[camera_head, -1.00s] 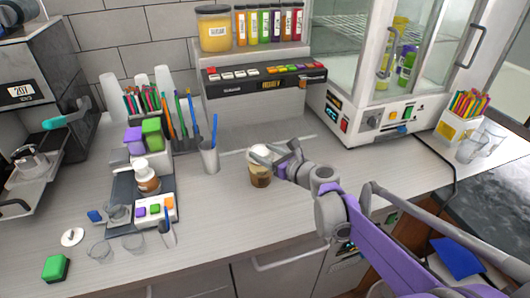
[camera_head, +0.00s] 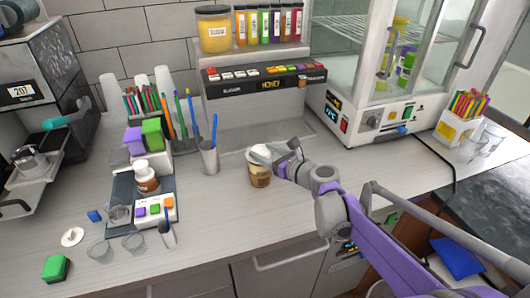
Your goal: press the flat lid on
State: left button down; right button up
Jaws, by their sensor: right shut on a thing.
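A brown-and-cream cup (camera_head: 260,175) stands upright on the counter near the middle of the head view. A white flat lid (camera_head: 261,154) is at the cup's rim, partly covered by the fingers. My right gripper (camera_head: 277,157) comes in from the right and is shut on the lid at the cup's top. I cannot tell whether the lid sits fully flat on the rim. My left gripper is not in view.
A white disc (camera_head: 72,237) and a green block (camera_head: 57,268) lie at the left. A grey cup with a blue stick (camera_head: 209,157) stands behind and left of the cup. A glass-doored cabinet (camera_head: 375,120) stands at the back right.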

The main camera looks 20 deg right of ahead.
jog(key=shift+c, duration=0.4)
grip_shut()
jog(key=shift+f, duration=0.15)
jog(key=shift+r, duration=0.4)
dwell(0.5)
jog(key=shift+o, duration=1.9)
grip_release()
jog(key=shift+o, duration=0.3)
jog(key=o, duration=0.4)
